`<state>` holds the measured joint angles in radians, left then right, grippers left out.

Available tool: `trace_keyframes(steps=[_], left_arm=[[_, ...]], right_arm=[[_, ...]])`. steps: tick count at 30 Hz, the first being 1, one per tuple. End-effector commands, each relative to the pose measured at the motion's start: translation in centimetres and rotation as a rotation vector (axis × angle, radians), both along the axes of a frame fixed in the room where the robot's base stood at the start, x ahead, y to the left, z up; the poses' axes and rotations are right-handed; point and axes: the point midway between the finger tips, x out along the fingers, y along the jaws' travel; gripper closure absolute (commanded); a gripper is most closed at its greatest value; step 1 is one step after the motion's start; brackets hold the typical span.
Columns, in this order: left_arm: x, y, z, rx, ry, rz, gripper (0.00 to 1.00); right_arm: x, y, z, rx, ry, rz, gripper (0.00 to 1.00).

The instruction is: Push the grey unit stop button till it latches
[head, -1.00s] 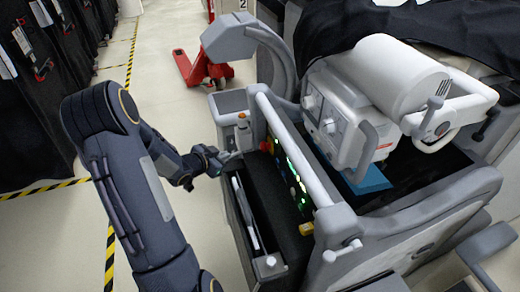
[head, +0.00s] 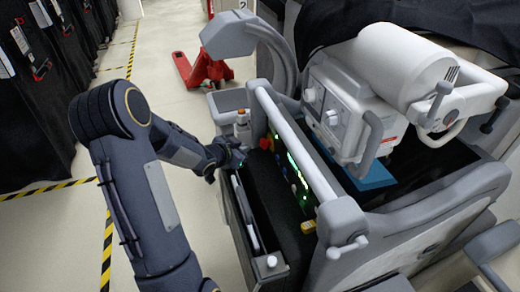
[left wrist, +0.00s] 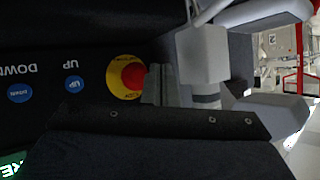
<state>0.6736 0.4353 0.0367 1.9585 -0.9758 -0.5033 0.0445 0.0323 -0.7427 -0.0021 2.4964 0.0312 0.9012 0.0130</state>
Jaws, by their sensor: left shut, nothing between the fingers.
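The stop button (head: 265,143) is a red knob on the grey unit's control panel, at the panel's far end. In the left wrist view the red knob (left wrist: 134,77) sits on a yellow disc (left wrist: 117,83) with lettering. My left gripper (head: 238,154) is shut and empty, just left of the button in the head view. In the left wrist view its grey fingertips (left wrist: 157,84) are right beside the knob and overlap the disc's edge. I cannot tell whether they touch the knob. My right gripper is not in view.
Blue UP (left wrist: 74,84) and DOWN (left wrist: 20,93) buttons lie along the same panel. A pale handle rail (head: 300,150) runs beside the panel. A bottle (head: 242,123) stands near my left gripper. A red pallet jack (head: 196,70) is behind; the floor to the left is clear.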

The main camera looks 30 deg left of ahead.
Motion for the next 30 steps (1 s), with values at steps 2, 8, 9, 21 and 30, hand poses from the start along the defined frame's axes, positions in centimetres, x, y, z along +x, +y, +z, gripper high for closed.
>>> trace_keyframes(steps=[2, 8, 9, 21, 30], left_arm=[[0.63, -0.51, -0.19, 0.001, -0.001, -0.002, 1.00], [1.29, -1.07, -0.03, 0.001, 0.000, 0.000, 1.00], [1.34, -1.11, 0.00, 0.000, 0.001, 0.000, 1.00], [1.34, -1.12, 0.03, 0.000, 0.001, 0.000, 1.00], [1.33, -1.11, 0.02, 0.000, 0.001, -0.001, 1.00]], right_arm=[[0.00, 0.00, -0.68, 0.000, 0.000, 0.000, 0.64], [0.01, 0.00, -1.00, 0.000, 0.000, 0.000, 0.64], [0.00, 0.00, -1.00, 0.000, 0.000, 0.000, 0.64], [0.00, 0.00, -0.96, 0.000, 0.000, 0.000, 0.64], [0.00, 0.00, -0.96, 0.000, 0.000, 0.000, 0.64]])
